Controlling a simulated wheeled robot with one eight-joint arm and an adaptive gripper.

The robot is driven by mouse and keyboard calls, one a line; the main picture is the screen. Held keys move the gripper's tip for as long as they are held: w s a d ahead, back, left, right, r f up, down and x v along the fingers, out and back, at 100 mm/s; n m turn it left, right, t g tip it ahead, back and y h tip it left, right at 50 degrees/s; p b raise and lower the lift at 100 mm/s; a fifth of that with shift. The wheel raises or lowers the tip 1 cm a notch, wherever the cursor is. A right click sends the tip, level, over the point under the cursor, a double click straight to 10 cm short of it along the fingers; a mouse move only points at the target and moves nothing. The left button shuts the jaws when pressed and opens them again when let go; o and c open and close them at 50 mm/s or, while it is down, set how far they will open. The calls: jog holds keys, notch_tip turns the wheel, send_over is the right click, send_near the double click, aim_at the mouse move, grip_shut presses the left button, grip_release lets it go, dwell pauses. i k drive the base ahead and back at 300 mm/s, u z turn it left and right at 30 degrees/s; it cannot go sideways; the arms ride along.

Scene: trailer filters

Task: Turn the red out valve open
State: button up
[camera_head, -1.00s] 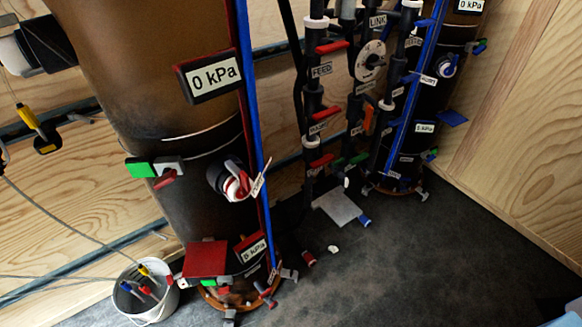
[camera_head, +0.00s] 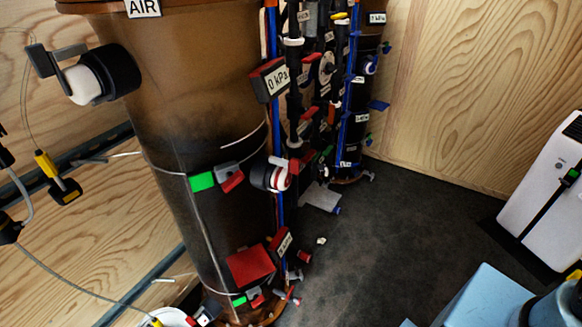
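A tall brown filter tank (camera_head: 165,110) stands left of centre, its lower part dark. A round black, white and red valve (camera_head: 271,176) sticks out of its right side at mid height. Left of it is a small grey fitting with a red handle (camera_head: 232,182), beside a green tag (camera_head: 202,182). Low on the tank is a red plate (camera_head: 250,265), with small red-handled fittings (camera_head: 290,297) near the base. I cannot read an "out" label on any of these, so I cannot tell which is the red out valve. My gripper is not in view.
Pipes with red handles (camera_head: 305,128) and a second tank (camera_head: 350,120) stand behind. A white machine (camera_head: 545,195) is at right, with a light blue box (camera_head: 490,298) at bottom right. A white bucket (camera_head: 172,318) is at bottom left. The dark floor (camera_head: 410,225) between is mostly clear.

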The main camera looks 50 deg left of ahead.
aim_at(307, 156)
jog(key=z, duration=0.05)
jog(key=k, duration=0.85)
jog(key=u, duration=2.9)
